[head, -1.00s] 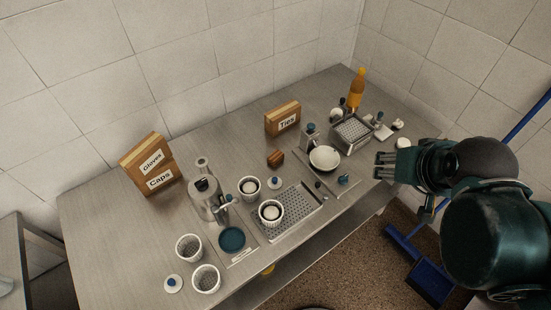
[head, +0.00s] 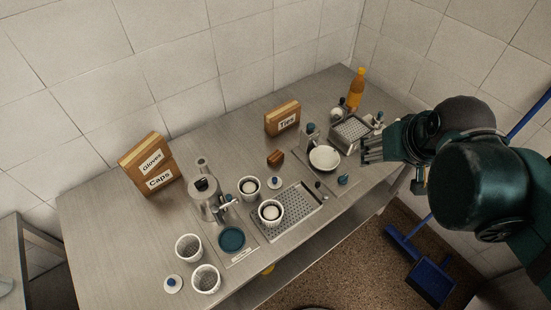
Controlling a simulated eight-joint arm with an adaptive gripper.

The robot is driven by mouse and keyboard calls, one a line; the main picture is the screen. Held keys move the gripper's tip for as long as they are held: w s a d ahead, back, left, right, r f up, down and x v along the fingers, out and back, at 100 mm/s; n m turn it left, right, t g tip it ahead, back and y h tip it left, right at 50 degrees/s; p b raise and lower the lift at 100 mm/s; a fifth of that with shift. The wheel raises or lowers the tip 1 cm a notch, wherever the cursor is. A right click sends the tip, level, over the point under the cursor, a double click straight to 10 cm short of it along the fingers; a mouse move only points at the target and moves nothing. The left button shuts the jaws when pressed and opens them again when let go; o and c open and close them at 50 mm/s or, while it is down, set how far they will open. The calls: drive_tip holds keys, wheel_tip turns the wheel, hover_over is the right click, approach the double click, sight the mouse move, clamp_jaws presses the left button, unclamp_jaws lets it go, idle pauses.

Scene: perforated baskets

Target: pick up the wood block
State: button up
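A small brown wood block (head: 275,158) sits on the steel table in the head view, left of the white bowl and in front of the Tips box. My gripper (head: 366,150) is over the right part of the table, to the right of the block and well apart from it. Its grey fingers point left. Nothing shows between the fingers, but the gap between them is too small to judge clearly.
A white bowl (head: 324,158) and a dispenser bottle (head: 310,135) stand between my gripper and the block. A perforated metal basket (head: 351,133) is behind my gripper. The Tips box (head: 282,119) is behind the block. Bare table (head: 222,143) lies left of the block.

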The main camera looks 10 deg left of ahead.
drive_tip(key=w+a+f+n+g, duration=0.2)
drive_tip(key=w+a+f+n, duration=0.1)
drive_tip(key=w+a, duration=0.5)
drive_tip(key=n+g, duration=0.4)
drive_tip(key=n, duration=0.3)
hover_over(276, 155)
wheel_tip(276, 155, down, 20)
drive_tip(key=shift+s+d+r+b, duration=0.1)
drive_tip(key=shift+d+r+b, duration=0.05)
drive_tip(key=shift+b, duration=0.25)
drive_tip(key=shift+a+f, duration=0.4)
drive_tip(key=shift+f, duration=0.1)
drive_tip(key=shift+f, duration=1.25)
drive_tip(key=shift+f, duration=0.1)
drive_tip(key=shift+d+f, duration=0.15)
drive_tip(key=shift+f, duration=2.4)
